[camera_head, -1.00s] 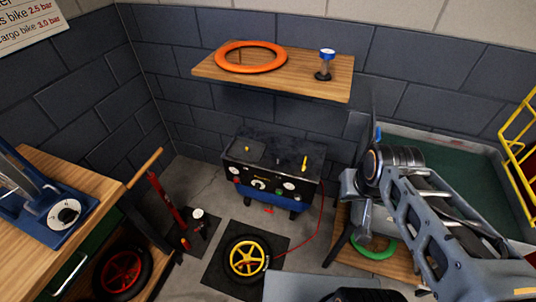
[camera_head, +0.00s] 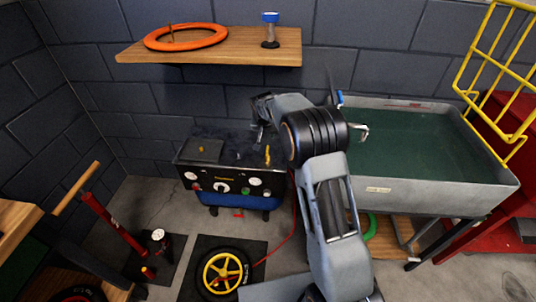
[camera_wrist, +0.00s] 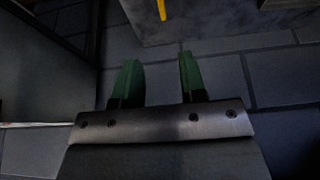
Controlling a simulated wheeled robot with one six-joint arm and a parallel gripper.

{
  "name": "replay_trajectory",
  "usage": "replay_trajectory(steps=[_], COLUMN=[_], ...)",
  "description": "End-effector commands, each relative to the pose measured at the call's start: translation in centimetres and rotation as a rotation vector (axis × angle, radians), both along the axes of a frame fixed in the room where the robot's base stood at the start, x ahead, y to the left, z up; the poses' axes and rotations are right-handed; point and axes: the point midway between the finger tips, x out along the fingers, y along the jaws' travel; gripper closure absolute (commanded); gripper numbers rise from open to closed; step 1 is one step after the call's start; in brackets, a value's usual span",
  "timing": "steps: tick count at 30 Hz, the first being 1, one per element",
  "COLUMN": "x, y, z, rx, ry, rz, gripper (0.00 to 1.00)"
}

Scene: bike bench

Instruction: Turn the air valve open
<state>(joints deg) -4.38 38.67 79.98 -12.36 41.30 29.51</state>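The black and blue compressor (camera_head: 228,190) stands on the floor against the wall, with gauges and knobs on its front. A yellow lever (camera_head: 267,155) stands upright at the right of its top; it looks like the air valve. My gripper (camera_head: 260,132) is above and behind the compressor's right end, partly hidden by my arm. In the wrist view my gripper (camera_wrist: 158,72) has its two green fingers apart with nothing between them. A yellow piece (camera_wrist: 161,9), probably the lever, shows at the top edge of that view, beyond the fingers and apart from them.
A wooden shelf (camera_head: 215,50) above the compressor holds an orange ring (camera_head: 186,36) and a blue-topped post (camera_head: 270,30). A sink-like basin (camera_head: 435,195) is at right. A yellow-rimmed wheel (camera_head: 222,273) lies on a mat, with a red hose (camera_head: 282,245) near it. A red pump (camera_head: 115,222) stands left.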

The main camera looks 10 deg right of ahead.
Motion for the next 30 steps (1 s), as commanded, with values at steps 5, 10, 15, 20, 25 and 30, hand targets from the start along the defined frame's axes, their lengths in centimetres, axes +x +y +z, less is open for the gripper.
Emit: replay_trajectory(steps=[5,10,15,20,25,30], x=[1.3,2.3,3.5,4.5,5.3,5.7], y=[-0.2,-0.6,-1.0,-1.3,-1.5,-1.6], z=[-2.7,-5.4,-8.6,-11.1,-13.0,-13.9], rx=[0.0,0.0,0.0,0.001,0.0,0.001], ry=[-0.001,-0.001,0.0,-0.001,-0.002,-0.003], rz=[-0.012,-0.014,-0.014,-0.013,-0.013,-0.012], gripper=[0.62,0.62,0.62,0.62,0.62,0.62])
